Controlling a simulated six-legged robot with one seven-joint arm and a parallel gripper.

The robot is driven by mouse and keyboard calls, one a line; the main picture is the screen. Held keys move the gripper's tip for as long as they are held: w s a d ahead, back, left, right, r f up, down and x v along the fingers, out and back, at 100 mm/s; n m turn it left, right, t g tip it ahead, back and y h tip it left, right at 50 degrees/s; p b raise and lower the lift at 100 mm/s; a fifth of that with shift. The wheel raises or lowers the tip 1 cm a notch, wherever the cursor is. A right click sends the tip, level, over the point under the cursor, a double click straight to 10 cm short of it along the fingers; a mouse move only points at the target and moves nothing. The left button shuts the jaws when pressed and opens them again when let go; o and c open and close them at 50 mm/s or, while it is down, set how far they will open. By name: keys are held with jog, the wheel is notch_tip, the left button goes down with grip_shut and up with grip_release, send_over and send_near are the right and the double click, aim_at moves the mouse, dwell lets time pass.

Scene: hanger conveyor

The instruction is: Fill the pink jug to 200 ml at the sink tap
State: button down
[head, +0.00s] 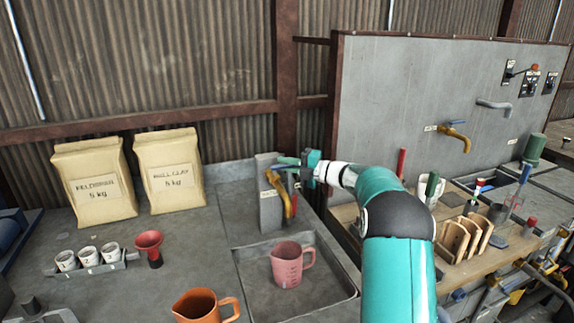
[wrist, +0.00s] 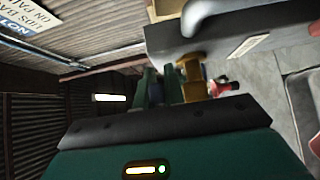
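The pink jug (head: 288,264) stands upright in the sink basin (head: 253,284), its handle to the right and scale marks on its side. Its water level cannot be made out. Above and behind it, a yellow tap (head: 283,196) comes out of a grey block; no stream shows. My gripper (head: 292,162) is at the top of this tap, beside its lever. In the wrist view my gripper (wrist: 160,85) has its two fingers a little apart, with nothing clearly seen between them. The yellow tap (wrist: 193,80) is just right of them. I cannot tell whether they touch.
A red funnel (head: 149,244), small white cups (head: 89,256) and two paper sacks (head: 95,182) are on the left counter. A second yellow tap (head: 456,137) is on the grey panel at right.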

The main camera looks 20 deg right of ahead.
jog(key=shift+h, duration=0.3)
jog(key=shift+s+r+m+t+h, duration=0.1)
jog(key=shift+s+m+t+h, duration=0.25)
jog(key=shift+m+t+h, duration=0.4)
jog(key=shift+s+d+m+t+h, duration=0.1)
jog(key=shift+s+m+t+h, duration=0.15)
jog(key=shift+m+t+h, duration=0.45)
jog(key=shift+s+d+m+t+h, duration=0.1)
jog(key=shift+s+m+t+h, duration=0.2)
jog(key=shift+m+h, duration=0.4)
jog(key=c, duration=1.5)
grip_release()
jog(key=shift+w, duration=0.1)
jog(key=v, duration=1.3)
jog(key=shift+s, duration=0.45)
